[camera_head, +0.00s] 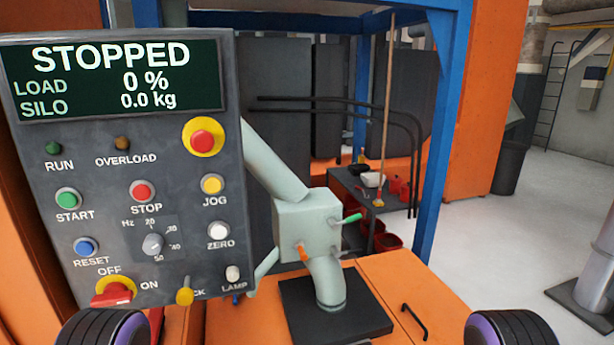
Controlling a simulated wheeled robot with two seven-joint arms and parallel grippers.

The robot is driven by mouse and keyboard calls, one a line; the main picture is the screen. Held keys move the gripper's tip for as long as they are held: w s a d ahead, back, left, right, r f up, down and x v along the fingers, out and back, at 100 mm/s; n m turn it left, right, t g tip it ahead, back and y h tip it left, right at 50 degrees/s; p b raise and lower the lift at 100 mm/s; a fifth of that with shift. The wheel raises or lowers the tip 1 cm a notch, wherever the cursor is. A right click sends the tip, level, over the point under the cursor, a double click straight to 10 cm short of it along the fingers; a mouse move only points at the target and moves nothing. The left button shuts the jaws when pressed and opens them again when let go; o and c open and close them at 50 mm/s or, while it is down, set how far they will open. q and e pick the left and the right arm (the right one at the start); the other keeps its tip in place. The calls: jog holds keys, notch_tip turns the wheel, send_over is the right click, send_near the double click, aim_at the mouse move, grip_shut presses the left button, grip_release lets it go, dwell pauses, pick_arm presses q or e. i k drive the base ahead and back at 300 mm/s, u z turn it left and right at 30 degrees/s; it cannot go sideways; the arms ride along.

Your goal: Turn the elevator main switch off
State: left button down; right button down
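The main switch (113,292) is a red handle on a yellow round plate at the lower left of the grey control panel (120,240). OFF is printed above it and ON to its right. The red handle lies roughly sideways, its right end toward the ON side; its lower part is near my own arm part, and its exact setting is hard to tell. The panel's screen (115,80) reads STOPPED, load 0 %, silo 0.0 kg. Two dark round parts with purple rims at the bottom edge look like my arm links. Neither gripper shows.
Close around the switch are a blue RESET button (87,247), a speed knob (153,244) and a yellow lock knob (185,296). A red emergency stop (203,140) sits higher. Right of the panel is a pale green pipe box (308,225). Open floor lies at right.

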aim_at(115, 294)
jog(key=u, duration=1.4)
jog(key=k, duration=0.4)
jog(key=u, duration=0.45)
jog(key=i, duration=0.4)
jog(key=z, duration=0.15)
